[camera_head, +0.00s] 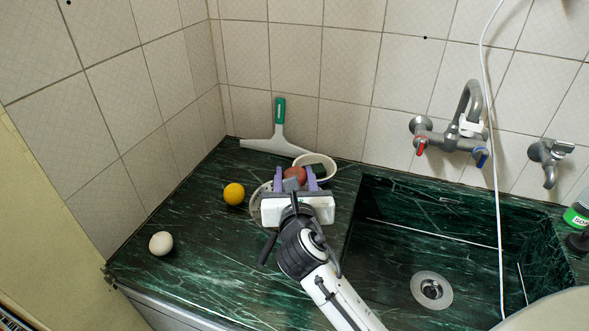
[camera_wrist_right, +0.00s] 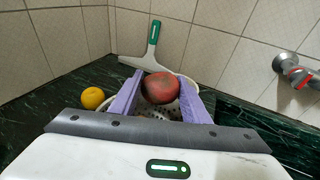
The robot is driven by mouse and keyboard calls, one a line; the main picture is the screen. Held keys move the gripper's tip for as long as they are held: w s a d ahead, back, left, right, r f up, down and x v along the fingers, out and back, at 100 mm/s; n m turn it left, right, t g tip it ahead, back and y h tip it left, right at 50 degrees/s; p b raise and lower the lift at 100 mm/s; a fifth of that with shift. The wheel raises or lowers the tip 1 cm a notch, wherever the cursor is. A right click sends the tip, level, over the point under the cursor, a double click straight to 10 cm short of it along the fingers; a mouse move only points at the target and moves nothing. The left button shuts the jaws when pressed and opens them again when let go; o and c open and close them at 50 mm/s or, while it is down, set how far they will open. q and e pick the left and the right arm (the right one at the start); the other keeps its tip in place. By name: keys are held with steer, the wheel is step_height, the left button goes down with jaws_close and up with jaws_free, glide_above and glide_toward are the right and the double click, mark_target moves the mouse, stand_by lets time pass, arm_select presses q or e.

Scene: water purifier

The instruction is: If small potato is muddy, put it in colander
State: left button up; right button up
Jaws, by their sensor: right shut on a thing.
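My right gripper (camera_head: 295,174) has its purple fingers shut on a small reddish potato (camera_wrist_right: 161,88). The potato has dark brownish patches on its upper side in the wrist view. The gripper holds it over or near the colander (camera_head: 256,206), a pale perforated bowl on the counter. The gripper hides much of the colander; some of its holes show below the potato in the wrist view (camera_wrist_right: 155,112). I cannot tell how high the potato is above it. My left gripper is not in view.
A green-handled squeegee (camera_head: 279,125) leans at the back wall. A yellow-orange round fruit (camera_head: 234,194) and a whitish egg-like object (camera_head: 161,243) lie left. The sink (camera_head: 400,260) is to the right, below the faucet (camera_head: 450,135).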

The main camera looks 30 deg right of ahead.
step_height(320, 180, down, 4)
steer(key=b, duration=0.3)
steer(key=shift+f, duration=0.15)
steer(key=o, duration=1.2)
steer(key=shift+c, duration=0.2)
steer(key=shift+r, duration=0.2)
